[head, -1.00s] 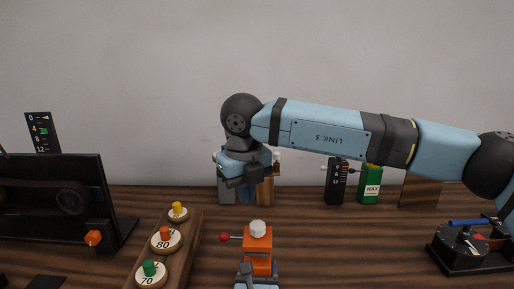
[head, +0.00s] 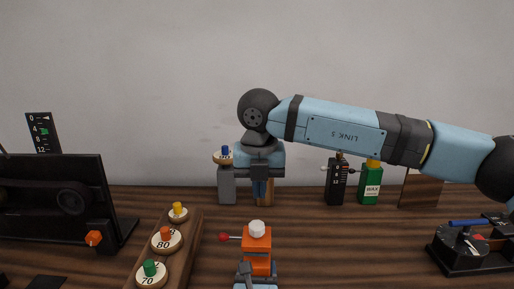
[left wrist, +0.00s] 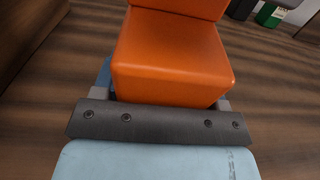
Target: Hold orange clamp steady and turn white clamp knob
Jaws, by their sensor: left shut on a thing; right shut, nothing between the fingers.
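The orange clamp (head: 257,243) stands upright at the front middle of the table in the head view, with the white knob (head: 257,228) on its top. A lever with a red ball (head: 224,237) sticks out to its left. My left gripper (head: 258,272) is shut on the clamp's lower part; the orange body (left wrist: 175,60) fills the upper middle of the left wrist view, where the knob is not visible. My right gripper (head: 261,190) is shut and empty, pointing down behind the clamp and apart from the knob.
A wooden rack (head: 187,240) with several numbered, pegged discs stands to the left, beside a black panel (head: 50,200). A green wax box (head: 370,185) and a black device (head: 462,250) are on the right.

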